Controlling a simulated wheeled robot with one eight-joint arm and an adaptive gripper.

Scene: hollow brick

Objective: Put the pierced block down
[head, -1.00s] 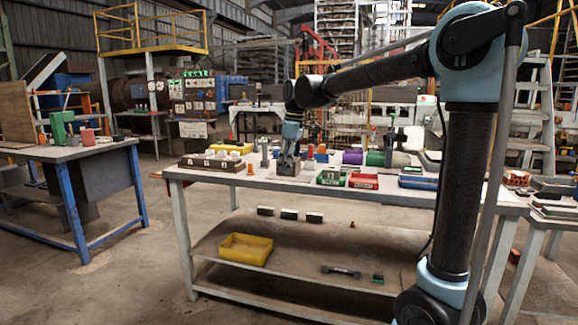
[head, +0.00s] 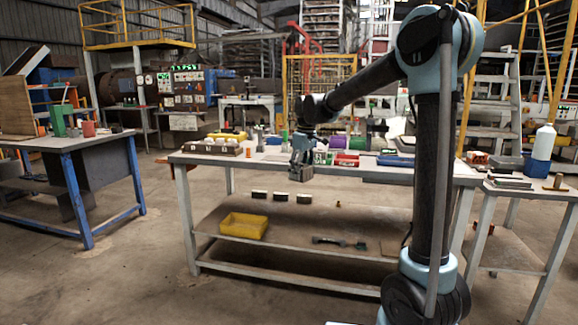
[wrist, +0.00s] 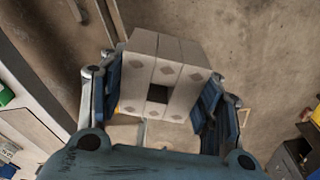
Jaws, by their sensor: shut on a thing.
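The pierced block (wrist: 140,75) is pale grey with a square dark hole through its middle. In the wrist view it sits between the blue finger pads, which press on its two sides. In the head view the block (head: 300,174) hangs under my gripper (head: 301,164) at the front edge of the workbench (head: 225,160). My gripper is shut on it. The wrist view shows bare floor behind the block, so it appears held out past the bench edge. Its underside is hidden.
The bench top holds a wooden rack (head: 212,147), a red bin (head: 346,160) and several small parts. A lower shelf carries a yellow tray (head: 244,226) and small blocks. A side table (head: 520,185) stands right, a blue-legged table (head: 70,143) left. Floor in front is clear.

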